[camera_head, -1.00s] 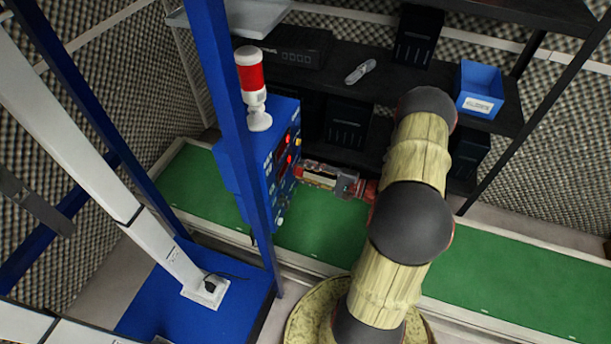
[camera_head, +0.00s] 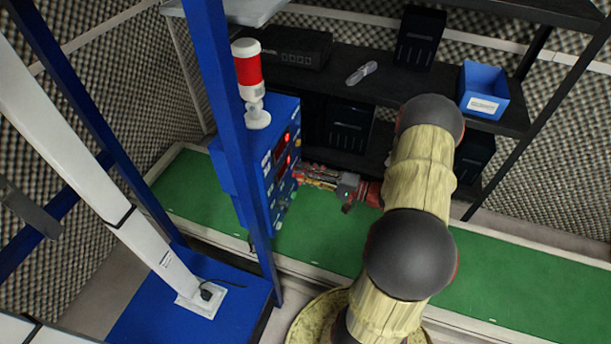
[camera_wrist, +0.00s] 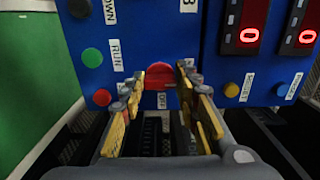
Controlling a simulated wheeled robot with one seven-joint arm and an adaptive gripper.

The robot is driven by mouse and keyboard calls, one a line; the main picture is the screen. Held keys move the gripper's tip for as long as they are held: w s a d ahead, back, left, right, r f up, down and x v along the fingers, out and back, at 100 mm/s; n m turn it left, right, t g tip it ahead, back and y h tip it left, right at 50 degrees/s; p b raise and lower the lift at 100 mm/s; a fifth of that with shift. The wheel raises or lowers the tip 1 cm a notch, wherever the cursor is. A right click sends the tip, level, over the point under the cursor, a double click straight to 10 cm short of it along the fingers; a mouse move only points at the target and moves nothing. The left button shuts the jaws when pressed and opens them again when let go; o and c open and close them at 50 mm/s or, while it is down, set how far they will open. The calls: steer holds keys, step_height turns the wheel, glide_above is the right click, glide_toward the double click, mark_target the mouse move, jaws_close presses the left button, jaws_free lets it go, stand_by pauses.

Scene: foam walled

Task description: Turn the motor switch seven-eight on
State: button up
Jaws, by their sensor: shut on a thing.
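The blue control box (camera_head: 257,170) stands on the green surface, and its switch face is turned towards my gripper (camera_head: 302,176). No seven-eight label can be read in full. In the head view the fingertips are at the box face and the knob is too small to make out.
A green button (camera_wrist: 92,57) with a RUN label and a red button (camera_wrist: 102,97) are left of the knob. Red displays (camera_wrist: 249,35) and a yellow button (camera_wrist: 231,89) are right. A red-and-white beacon (camera_head: 249,75) tops the box. A blue post (camera_head: 228,110) stands in front.

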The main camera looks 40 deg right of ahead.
steer(key=o, duration=1.2)
steer(key=shift+c, duration=0.2)
steer(key=v, duration=1.2)
